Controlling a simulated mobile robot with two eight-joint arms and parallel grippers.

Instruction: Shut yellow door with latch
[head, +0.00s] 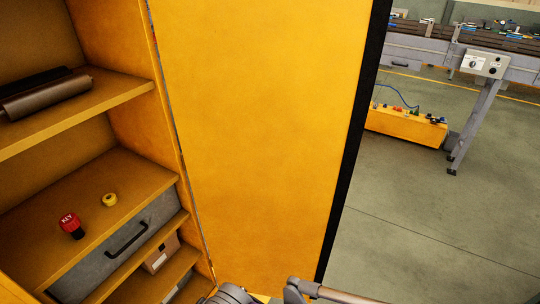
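The yellow door (260,130) stands open in the head view. It fills the middle, hinged at its left edge to a yellow cabinet (115,45), with a black strip (352,130) down its free right edge. The cabinet's inside is exposed on the left. No latch can be made out. Part of a grey arm of mine shows at the bottom edge, in front of the lower door. Neither gripper's fingers can be seen, and whether the arm touches the door cannot be told.
The cabinet's shelves hold a dark roll (45,95), a red item (72,226) and a yellow ring (109,200); a grey drawer (115,250) sits below. At right are a yellow box (405,127), a conveyor (425,52) and its leg (474,125). The floor (440,220) right of the door is clear.

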